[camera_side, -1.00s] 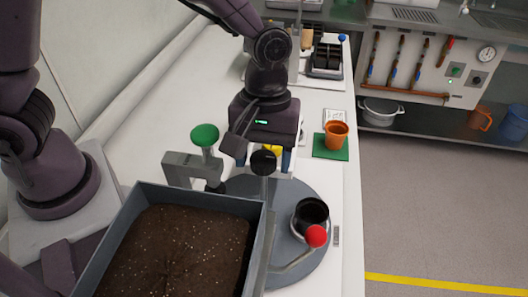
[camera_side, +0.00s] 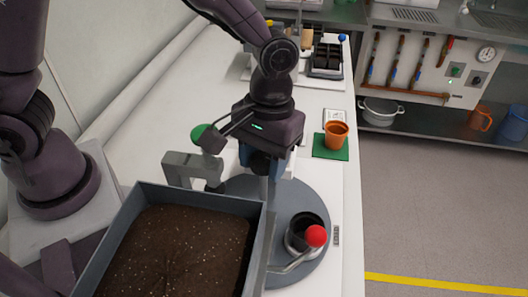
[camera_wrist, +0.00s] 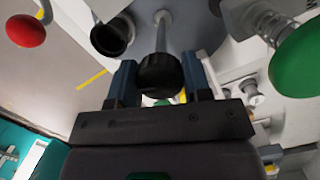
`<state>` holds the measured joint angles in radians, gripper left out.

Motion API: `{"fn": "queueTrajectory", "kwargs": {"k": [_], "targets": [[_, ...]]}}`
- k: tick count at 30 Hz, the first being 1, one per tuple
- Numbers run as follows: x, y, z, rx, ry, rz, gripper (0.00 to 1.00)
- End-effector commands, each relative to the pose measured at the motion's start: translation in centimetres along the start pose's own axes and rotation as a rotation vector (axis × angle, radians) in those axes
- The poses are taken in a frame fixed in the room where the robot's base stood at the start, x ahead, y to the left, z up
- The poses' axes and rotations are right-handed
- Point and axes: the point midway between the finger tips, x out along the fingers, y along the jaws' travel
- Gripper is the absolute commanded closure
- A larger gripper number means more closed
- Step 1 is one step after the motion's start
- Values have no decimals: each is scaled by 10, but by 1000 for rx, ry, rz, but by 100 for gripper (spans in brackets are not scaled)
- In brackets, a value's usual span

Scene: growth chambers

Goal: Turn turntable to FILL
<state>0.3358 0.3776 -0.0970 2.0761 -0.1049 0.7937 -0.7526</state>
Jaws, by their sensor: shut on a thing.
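The turntable (camera_side: 318,262) is a grey disc on the white bench, right of a soil tray. A post with a black knob (camera_wrist: 160,75) rises from it. My gripper (camera_side: 265,165) is shut on this knob, with a blue finger on either side in the wrist view. In the side view my gripper mostly hides the knob. A dark round cup (camera_side: 304,231) sits on the right part of the disc; it also shows in the wrist view (camera_wrist: 112,36). I cannot make out a FILL mark.
A red ball on a bent lever (camera_side: 316,236) reaches over the disc's right side. A green knob (camera_side: 203,134) on a grey bracket stands close left of my gripper. The soil tray (camera_side: 150,192) is in front. An orange pot (camera_side: 335,135) stands on a green mat behind right.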

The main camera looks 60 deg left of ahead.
Motion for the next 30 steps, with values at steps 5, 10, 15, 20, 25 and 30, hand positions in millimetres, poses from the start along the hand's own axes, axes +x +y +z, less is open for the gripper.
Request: {"fn": "queueTrajectory", "kwargs": {"k": [5, 10, 15, 20, 25, 30], "targets": [[0, 0, 0, 142, 0, -22, 69], [0, 0, 0, 143, -1, -22, 69], [0, -1, 0, 263, -1, -41, 69], [0, -1, 0, 537, 0, -83, 69], [0, -1, 0, 660, -1, -102, 69], [0, -1, 0, 659, -1, -102, 69]]}}
